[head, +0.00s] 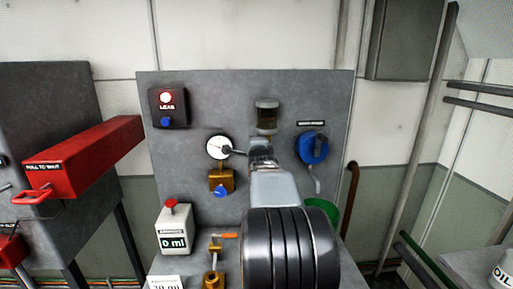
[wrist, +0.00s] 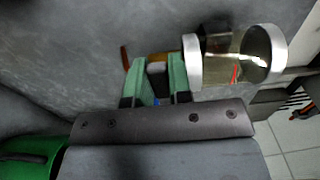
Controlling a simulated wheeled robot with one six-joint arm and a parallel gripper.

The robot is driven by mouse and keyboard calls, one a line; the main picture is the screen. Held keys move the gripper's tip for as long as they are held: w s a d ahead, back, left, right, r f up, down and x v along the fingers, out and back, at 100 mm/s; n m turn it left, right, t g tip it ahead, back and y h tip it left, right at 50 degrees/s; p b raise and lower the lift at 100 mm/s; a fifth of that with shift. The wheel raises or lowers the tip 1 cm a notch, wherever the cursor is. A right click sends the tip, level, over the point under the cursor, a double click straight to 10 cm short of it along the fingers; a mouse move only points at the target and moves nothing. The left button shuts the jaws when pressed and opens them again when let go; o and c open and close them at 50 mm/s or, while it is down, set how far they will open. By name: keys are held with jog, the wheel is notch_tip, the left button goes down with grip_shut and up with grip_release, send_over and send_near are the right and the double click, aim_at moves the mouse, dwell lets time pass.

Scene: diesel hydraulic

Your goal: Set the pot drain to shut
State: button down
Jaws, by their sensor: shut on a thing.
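The clear glass pot (head: 267,117) is mounted on the grey panel in the head view, directly above my gripper (head: 262,160). In the wrist view the glass pot (wrist: 236,56) lies just right of my gripper's green fingers (wrist: 158,80). The fingers are closed on a small dark and tan piece, which appears to be the pot drain (wrist: 157,70). My wrist hides the drain in the head view, so its exact handle angle cannot be told.
A gauge (head: 219,147) with a brass valve (head: 221,182) below is close on the left. A blue rotary knob (head: 313,148) is close on the right. A green bucket (head: 323,213) stands lower right. A red-topped container (head: 172,228) stands lower left.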

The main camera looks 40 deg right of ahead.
dwell(0.4)
jog(key=c, duration=1)
grip_release()
jog(key=shift+c, duration=0.2)
jog(key=b+v, duration=0.2)
jog(key=v, duration=1.2)
jog(key=shift+b, duration=0.4)
